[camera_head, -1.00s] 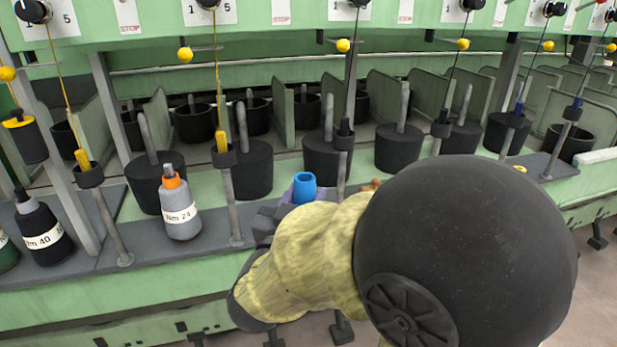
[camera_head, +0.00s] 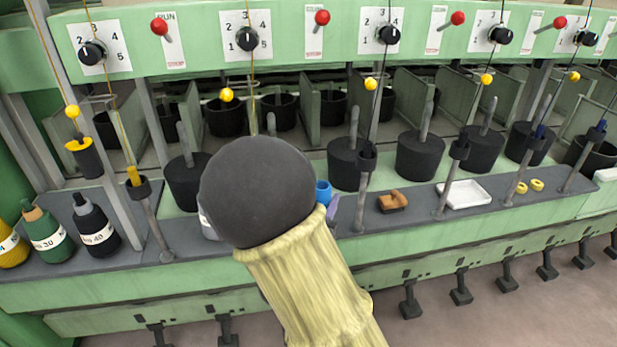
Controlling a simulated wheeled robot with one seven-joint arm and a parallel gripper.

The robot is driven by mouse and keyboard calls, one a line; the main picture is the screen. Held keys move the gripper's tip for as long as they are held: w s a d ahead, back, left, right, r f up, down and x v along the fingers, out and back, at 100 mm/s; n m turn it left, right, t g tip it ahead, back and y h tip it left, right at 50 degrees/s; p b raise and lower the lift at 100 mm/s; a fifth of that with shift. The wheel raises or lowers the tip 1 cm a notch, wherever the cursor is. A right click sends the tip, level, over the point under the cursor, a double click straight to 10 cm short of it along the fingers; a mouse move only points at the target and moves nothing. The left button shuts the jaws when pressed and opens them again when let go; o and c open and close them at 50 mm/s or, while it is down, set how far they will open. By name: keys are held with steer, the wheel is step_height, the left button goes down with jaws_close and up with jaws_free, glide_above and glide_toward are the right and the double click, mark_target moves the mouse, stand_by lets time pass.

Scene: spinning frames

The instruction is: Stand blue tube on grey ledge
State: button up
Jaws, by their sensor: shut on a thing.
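The blue tube (camera_head: 323,192) shows only its upper part, just right of my black arm joint. It looks upright, over the grey ledge (camera_head: 230,244) and left of a thin metal post. My gripper (camera_head: 331,208) is almost wholly hidden behind my arm. Only a small lilac piece, which looks like a fingertip, shows against the tube's right side. The gripper is shut on the blue tube. The tube's lower end is hidden, so I cannot tell whether it touches the ledge.
A brown wooden piece (camera_head: 393,201), a white tray (camera_head: 465,194) and yellow rings (camera_head: 529,186) lie on the ledge to the right. Labelled bobbins (camera_head: 95,223) stand at the left. A post (camera_head: 363,195) rises close right of the tube. Black pots line the back.

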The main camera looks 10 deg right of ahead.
steer(key=w+f+b, duration=0.2)
steer(key=w+f, duration=0.1)
steer(key=w, duration=1)
steer(key=shift+w, duration=0.35)
steer(key=f+b, duration=0.1)
steer(key=f, duration=0.3)
steer(key=shift+w+b, duration=0.2)
steer(key=shift+b, duration=0.1)
